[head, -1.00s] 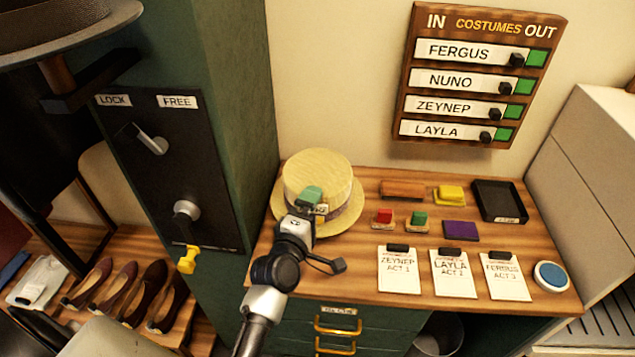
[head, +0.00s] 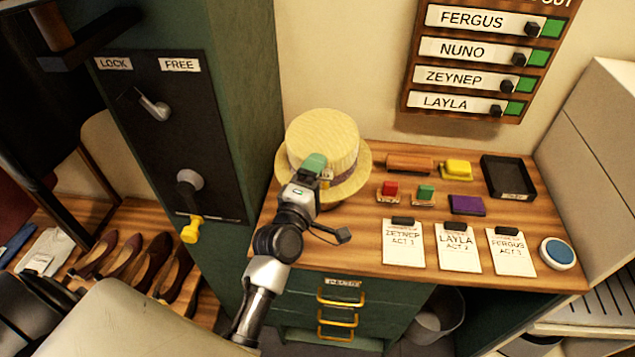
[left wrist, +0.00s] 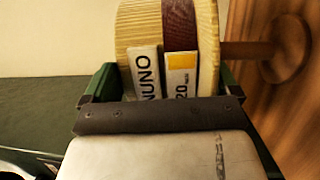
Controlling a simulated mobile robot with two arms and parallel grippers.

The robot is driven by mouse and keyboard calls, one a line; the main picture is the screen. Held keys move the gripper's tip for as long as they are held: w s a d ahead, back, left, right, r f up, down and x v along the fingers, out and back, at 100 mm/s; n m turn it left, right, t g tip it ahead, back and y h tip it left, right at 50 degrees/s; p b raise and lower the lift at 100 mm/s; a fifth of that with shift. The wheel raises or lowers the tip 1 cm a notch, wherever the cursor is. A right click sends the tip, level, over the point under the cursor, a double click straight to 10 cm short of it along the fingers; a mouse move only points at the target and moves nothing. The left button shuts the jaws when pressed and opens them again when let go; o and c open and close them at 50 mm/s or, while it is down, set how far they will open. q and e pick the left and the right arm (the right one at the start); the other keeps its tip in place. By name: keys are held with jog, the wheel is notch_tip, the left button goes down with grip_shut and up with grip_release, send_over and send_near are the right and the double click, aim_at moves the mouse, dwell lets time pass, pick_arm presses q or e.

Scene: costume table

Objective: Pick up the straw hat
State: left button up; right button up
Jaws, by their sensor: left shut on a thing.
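The straw hat (head: 322,137) is pale yellow with a dark band and stands at the left end of the wooden table. My left gripper (head: 314,168) is shut on the hat's front side. In the left wrist view the hat (left wrist: 137,30) fills the top middle, between the green fingers of the left gripper (left wrist: 170,92). Labels reading NUNO and 20 show on it. A wooden post with a round base (left wrist: 287,50) shows beside the hat there; I cannot tell whether the hat still touches it. My right gripper is not in view.
The wooden table (head: 360,239) also holds stamps, a black tray (head: 508,177), clipped cards (head: 458,247) and a blue round pad (head: 557,253) to the right. A green cabinet (head: 245,90) stands close on the hat's left. The name board (head: 485,65) hangs behind.

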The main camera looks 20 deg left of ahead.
pick_arm(q)
jog(key=t+b, duration=0.1)
jog(key=f+t+b, duration=0.1)
jog(key=b, duration=0.1)
jog(key=shift+s+a, duration=0.1)
jog(key=shift+s, duration=0.3)
jog(key=shift+t, duration=0.3)
jog(key=r, duration=0.2)
jog(key=s+r, duration=0.1)
jog(key=r, duration=0.1)
jog(key=s+r+p, duration=0.1)
jog(key=r, duration=0.1)
jog(key=shift+r, duration=0.3)
pick_arm(e)
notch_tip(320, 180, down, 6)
jog(key=b, duration=0.3)
pick_arm(q)
jog(key=s+r+g+p, duration=0.2)
jog(key=s+p, duration=0.9)
jog(key=s, duration=1)
jog(key=shift+a+g, duration=0.25)
jog(key=shift+g, duration=0.55)
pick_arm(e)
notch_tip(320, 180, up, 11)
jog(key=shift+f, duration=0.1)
